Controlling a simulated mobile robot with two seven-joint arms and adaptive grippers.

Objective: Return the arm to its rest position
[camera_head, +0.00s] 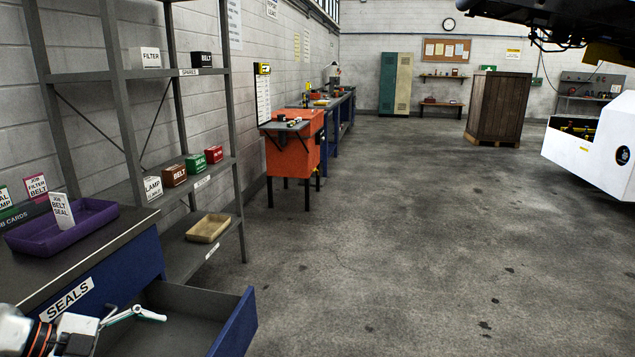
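My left arm comes in at the bottom left corner, with an orange ring near its wrist. My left gripper (150,315) is over the open drawer (237,322) labelled SEALS. Its pale, teal-edged fingers point right; I see them from the side and cannot tell whether they are open or shut. No held object shows. The visible part of the drawer floor is bare; the rest is hidden by the gripper and the picture edge. My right gripper is not in view.
A purple tray (85,238) with a BELT SEAL card (62,212) stands on the bench. The grey shelf rack (120,95) behind holds labelled boxes and a tan tray (208,228). An orange cabinet (292,155) stands beyond. The floor (400,240) to the right is clear.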

